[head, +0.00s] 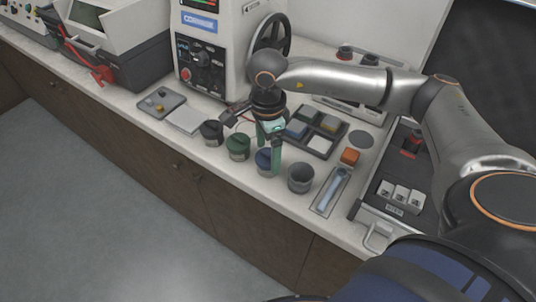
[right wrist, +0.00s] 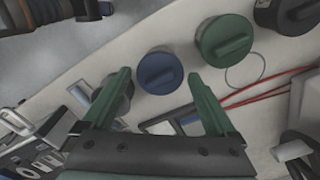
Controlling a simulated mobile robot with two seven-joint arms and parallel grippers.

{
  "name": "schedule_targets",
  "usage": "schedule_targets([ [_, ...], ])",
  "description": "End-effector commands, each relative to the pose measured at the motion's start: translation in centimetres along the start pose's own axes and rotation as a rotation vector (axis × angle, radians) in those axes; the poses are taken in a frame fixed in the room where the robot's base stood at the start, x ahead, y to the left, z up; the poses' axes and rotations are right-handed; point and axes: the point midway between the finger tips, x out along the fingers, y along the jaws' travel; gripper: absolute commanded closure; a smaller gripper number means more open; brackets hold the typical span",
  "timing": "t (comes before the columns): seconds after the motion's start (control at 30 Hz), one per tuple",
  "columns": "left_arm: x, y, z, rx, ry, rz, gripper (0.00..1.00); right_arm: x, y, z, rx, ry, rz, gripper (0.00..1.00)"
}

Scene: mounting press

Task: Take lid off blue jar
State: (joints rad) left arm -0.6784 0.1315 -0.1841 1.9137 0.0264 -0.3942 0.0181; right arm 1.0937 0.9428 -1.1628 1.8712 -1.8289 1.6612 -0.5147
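The blue jar (head: 264,161) stands on the counter in a row of jars, partly hidden by my gripper in the head view. Its round blue lid (right wrist: 160,73) with a raised grip bar is on it in the right wrist view. My right gripper (head: 269,157) is above the jar, pointing down. Its two green fingers are spread apart and empty. In the right wrist view the lid shows between and beyond the fingertips of the gripper (right wrist: 158,78); whether they are at lid height I cannot tell. My left gripper is not in view.
A green jar (head: 238,146) and a black jar (head: 211,133) stand left of the blue jar, a grey jar (head: 300,178) right. Behind is a dark compartment tray (head: 320,145). The press (head: 208,75) stands behind left.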

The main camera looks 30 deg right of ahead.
Motion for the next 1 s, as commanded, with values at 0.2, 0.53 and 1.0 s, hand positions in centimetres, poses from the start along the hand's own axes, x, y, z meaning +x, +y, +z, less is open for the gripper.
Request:
schedule_targets([
  [0.2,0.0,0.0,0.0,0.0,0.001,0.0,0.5,0.0,0.0,0.0,0.0,0.0,0.0,0.34],
  [0.53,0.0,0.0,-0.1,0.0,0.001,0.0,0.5,-0.1,0.0,0.0,0.0,0.0,0.0,0.71],
  [1.0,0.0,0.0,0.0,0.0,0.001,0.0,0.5,-1.2,-0.1,0.1,0.0,-0.001,-0.002,0.75],
])
